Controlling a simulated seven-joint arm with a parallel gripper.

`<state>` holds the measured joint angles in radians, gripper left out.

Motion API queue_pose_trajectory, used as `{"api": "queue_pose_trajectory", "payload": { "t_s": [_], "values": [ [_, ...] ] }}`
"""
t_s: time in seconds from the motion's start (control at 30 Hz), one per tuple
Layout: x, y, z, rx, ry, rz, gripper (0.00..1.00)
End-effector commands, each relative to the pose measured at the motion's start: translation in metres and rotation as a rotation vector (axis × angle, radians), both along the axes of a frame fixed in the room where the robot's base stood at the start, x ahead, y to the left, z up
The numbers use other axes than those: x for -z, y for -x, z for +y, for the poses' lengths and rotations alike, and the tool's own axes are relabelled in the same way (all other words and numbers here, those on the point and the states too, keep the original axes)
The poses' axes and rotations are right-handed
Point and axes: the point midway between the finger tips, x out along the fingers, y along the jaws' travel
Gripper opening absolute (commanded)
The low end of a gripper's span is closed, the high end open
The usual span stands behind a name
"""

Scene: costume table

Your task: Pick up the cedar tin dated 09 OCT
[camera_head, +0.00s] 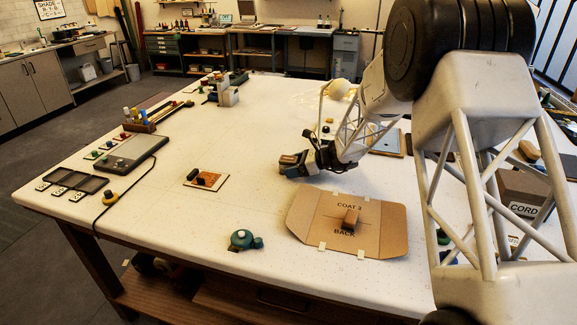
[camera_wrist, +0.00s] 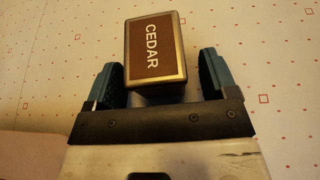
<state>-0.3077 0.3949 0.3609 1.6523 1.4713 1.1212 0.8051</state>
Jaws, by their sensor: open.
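A tin with a brown top marked CEDAR (camera_wrist: 155,50) and dull metal edges stands on the white dotted table in the wrist view. No date is visible on the side that shows. My gripper (camera_wrist: 156,78) is open, with one teal finger to the left of the tin and one to the right. In the head view my gripper (camera_head: 293,167) is low over the middle of the table, and the tin is mostly hidden there.
A cardboard sheet marked COAT 3 BACK (camera_head: 380,222) lies in front of my gripper, with a brown block (camera_head: 351,219) on it. A small orange board (camera_head: 206,180) lies to the left. A teal object (camera_head: 243,240) sits near the front edge. A CORD box (camera_head: 522,190) stands right.

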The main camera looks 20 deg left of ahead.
Motion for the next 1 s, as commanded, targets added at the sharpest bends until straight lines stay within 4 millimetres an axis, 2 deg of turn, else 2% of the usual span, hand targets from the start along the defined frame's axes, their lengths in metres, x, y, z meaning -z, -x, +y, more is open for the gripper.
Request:
{"api": "queue_pose_trajectory", "payload": {
  "t_s": [0.17, 0.2, 0.53, 1.0],
  "values": [
    [0.0000, 0.0001, 0.0000, 0.000, 0.000, 0.000, 0.79],
    [0.0000, 0.0001, 0.0000, 0.000, 0.000, 0.000, 0.76],
    [0.0001, 0.0000, 0.0000, 0.000, 0.000, 0.000, 0.25],
    [-0.0075, -0.0002, 0.0000, 0.000, -0.001, -0.001, 0.24]
  ]
}}
